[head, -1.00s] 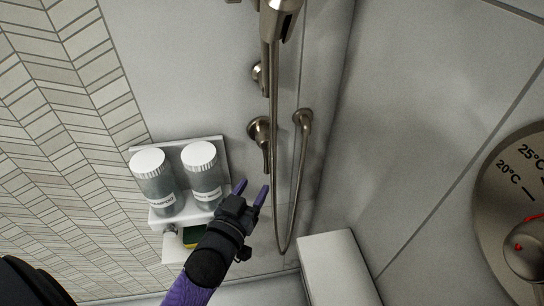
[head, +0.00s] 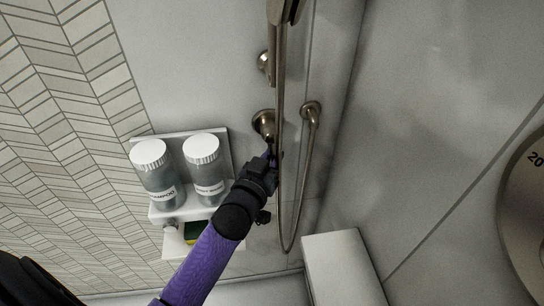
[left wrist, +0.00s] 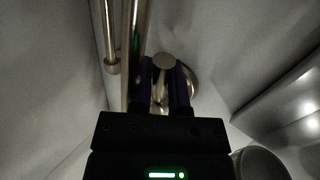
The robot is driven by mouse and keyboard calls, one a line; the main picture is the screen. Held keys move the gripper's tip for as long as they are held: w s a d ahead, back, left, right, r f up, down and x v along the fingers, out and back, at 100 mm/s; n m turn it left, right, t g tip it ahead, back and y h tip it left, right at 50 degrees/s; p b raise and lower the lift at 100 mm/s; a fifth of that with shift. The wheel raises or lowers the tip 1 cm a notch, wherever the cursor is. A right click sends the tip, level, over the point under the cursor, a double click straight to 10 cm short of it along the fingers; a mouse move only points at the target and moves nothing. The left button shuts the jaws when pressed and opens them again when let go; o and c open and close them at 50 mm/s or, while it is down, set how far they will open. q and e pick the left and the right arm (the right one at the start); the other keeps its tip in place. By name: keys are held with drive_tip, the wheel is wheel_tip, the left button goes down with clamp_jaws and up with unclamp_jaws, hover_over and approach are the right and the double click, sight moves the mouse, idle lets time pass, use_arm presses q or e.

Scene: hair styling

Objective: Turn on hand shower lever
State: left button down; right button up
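The hand shower lever is a brushed-metal handle on a round wall mount (head: 264,122); in the head view its lower part is mostly hidden by my gripper. My left gripper (head: 271,153) has come up to the lever from below. In the left wrist view the lever (left wrist: 163,64) stands between the two purple fingers of my left gripper (left wrist: 166,85). The fingers are apart, one on each side of it, with a gap showing lower down. Whether either finger touches it cannot be told. My right gripper is not in view.
A metal hose (head: 302,180) hangs in a loop just right of the lever. The hand shower bar (head: 278,70) runs above. A shelf (head: 165,213) with two bottles (head: 203,165) is at left. A white block (head: 340,268) stands lower right; a temperature dial (head: 525,210) is far right.

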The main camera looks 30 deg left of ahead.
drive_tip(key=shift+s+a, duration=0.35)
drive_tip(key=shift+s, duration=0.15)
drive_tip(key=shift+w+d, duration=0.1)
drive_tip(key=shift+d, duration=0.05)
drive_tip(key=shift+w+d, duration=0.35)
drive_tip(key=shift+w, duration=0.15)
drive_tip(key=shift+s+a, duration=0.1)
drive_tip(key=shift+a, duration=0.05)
